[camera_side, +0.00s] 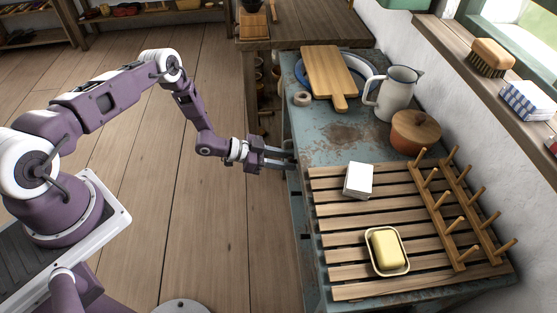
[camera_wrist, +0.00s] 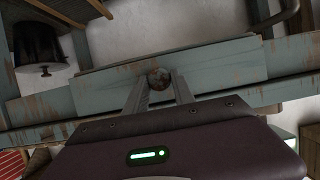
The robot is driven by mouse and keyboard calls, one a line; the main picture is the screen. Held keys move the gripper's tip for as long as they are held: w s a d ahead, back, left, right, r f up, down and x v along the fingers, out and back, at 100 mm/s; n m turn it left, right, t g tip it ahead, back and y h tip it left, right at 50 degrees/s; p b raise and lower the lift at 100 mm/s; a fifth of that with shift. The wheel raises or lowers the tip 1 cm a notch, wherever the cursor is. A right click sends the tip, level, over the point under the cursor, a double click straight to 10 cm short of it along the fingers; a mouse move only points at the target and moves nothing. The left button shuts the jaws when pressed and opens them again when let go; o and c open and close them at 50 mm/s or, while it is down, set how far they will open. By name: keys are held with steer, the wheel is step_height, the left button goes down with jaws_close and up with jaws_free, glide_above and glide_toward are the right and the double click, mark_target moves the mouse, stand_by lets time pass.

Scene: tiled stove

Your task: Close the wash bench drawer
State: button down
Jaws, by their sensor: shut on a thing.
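The wash bench (camera_side: 330,150) has a worn blue-green top and stands right of my arm in the side view. My gripper (camera_side: 288,157) reaches its left side below the top edge. In the wrist view, my gripper (camera_wrist: 160,88) has its two fingers on either side of a round, rusty knob (camera_wrist: 160,76), shut on it. The knob sits on the blue-green drawer front (camera_wrist: 215,66), which spans the middle of that view. In the side view the knob and most of the drawer front are hidden, and I cannot tell how far the drawer stands out.
The bench top carries a slatted rack (camera_side: 340,220) with a butter dish (camera_side: 403,262) and a white block (camera_side: 358,180), a cutting board (camera_side: 330,72), a jug (camera_side: 395,92) and a lidded pot (camera_side: 415,132). The plank floor (camera_side: 215,215) left of the bench is clear.

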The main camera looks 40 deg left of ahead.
steer(key=c, duration=1.1)
jaws_free()
steer(key=shift+w+d+r, duration=0.1)
steer(key=shift+w+d, duration=0.05)
steer(key=v, duration=0.7)
